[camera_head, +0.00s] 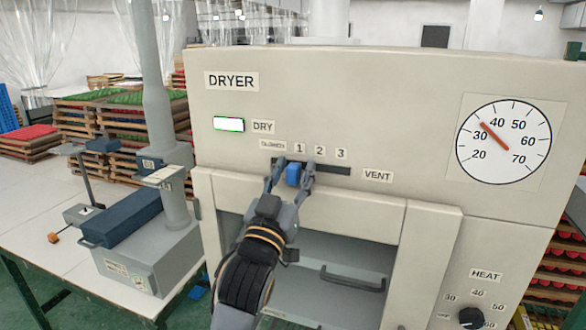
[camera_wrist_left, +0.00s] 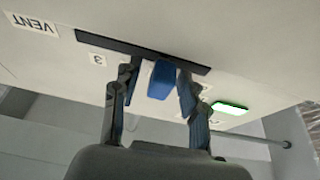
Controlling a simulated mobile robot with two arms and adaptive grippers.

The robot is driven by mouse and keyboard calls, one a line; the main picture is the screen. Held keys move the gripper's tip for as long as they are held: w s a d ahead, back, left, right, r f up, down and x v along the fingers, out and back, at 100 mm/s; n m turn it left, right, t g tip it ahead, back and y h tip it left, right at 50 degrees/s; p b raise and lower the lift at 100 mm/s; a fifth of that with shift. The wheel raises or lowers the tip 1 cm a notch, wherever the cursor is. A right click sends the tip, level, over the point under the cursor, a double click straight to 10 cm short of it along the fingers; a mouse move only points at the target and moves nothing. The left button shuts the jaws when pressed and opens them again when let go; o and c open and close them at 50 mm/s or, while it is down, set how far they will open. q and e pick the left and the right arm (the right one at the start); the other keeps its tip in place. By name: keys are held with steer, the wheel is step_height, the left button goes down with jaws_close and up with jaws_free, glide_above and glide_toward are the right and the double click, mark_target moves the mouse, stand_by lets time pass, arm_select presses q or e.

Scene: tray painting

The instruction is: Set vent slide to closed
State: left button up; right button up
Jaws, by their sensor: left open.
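The vent slide has a blue knob (camera_head: 293,173) in a dark horizontal slot (camera_head: 333,170) on the dryer's front. The knob stands about below the label 1, just right of the leftmost label, which seems to read CLOSED. My left gripper (camera_head: 295,165) is open, with one finger on each side of the knob. In the left wrist view the blue knob (camera_wrist_left: 161,79) sits between the two fingers (camera_wrist_left: 159,88), with a gap on its left; whether the right finger touches it I cannot tell. My right gripper is not in view.
A dial gauge (camera_head: 503,142) is at the upper right and a lit DRY lamp (camera_head: 228,124) at the upper left. Below the slot is an open bay with a handle (camera_head: 352,279). A HEAT knob (camera_head: 471,318) is at the lower right. A white table (camera_head: 50,215) with devices stands left.

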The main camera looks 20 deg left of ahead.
mark_target(280, 154)
arm_select(q)
jaws_close()
steer(key=shift+w+a+p, duration=0.1)
steer(key=shift+a+p, duration=0.25)
steer(key=shift+a, duration=1.9)
steer(key=shift+d, duration=0.2)
